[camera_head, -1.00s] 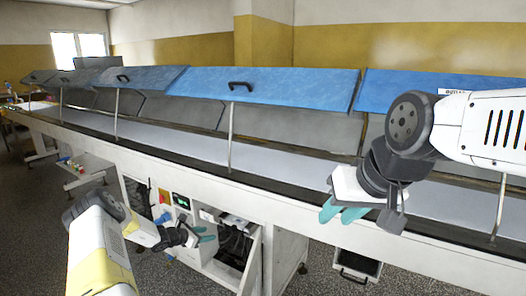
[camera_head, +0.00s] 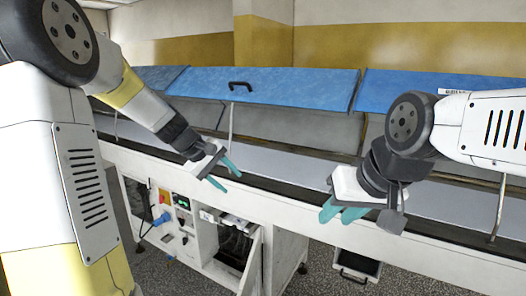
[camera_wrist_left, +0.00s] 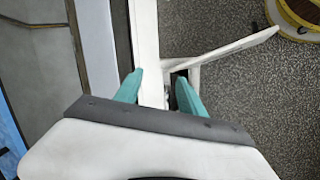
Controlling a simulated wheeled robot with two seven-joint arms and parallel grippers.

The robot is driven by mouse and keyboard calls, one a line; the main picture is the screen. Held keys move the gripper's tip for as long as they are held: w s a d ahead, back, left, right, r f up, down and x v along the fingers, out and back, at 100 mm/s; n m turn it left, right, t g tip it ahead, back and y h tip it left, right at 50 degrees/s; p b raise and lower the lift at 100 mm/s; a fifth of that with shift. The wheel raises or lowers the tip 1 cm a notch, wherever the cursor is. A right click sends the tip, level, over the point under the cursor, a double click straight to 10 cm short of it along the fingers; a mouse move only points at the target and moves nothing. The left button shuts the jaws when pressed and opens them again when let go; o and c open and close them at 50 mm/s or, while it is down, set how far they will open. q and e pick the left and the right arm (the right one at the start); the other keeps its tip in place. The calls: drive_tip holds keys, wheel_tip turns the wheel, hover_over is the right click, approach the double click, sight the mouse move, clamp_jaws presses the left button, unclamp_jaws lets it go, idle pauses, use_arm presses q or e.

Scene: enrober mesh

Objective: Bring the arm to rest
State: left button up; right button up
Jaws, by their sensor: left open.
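My left gripper (camera_head: 231,181) has teal fingers and is in front of the long machine's front edge, in the middle of the head view. Its fingers are apart with nothing between them. In the left wrist view the open left gripper (camera_wrist_left: 158,74) is above the white front rail (camera_wrist_left: 145,35). My right gripper (camera_head: 338,214) is at the right of the head view, pointing down by the machine's front edge. Its teal fingers look close together, and I cannot tell how far apart they are. No object shows in it.
The long machine has blue lids (camera_head: 262,88) and a light grey bed (camera_head: 285,158) behind its front rail. Thin posts (camera_head: 231,118) stand along it. Below, a white cabinet has an open door (camera_head: 251,264).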

use_arm(q)
drive_tip(key=s+a+r+m+y, duration=0.1)
drive_tip(key=s+r+m, duration=0.1)
drive_tip(key=s, duration=0.6)
drive_tip(key=s+a+r+m+t+y, duration=0.1)
drive_tip(key=s+m, duration=0.2)
drive_tip(key=s, duration=0.6)
drive_tip(key=s+a+r+m+y, duration=0.1)
drive_tip(key=s+r+m, duration=0.1)
drive_tip(key=s, duration=0.7)
drive_tip(key=shift+s+a+r+m+t+y, duration=0.15)
drive_tip(key=shift+a+r+m+t+y, duration=0.2)
drive_tip(key=shift+m, duration=0.35)
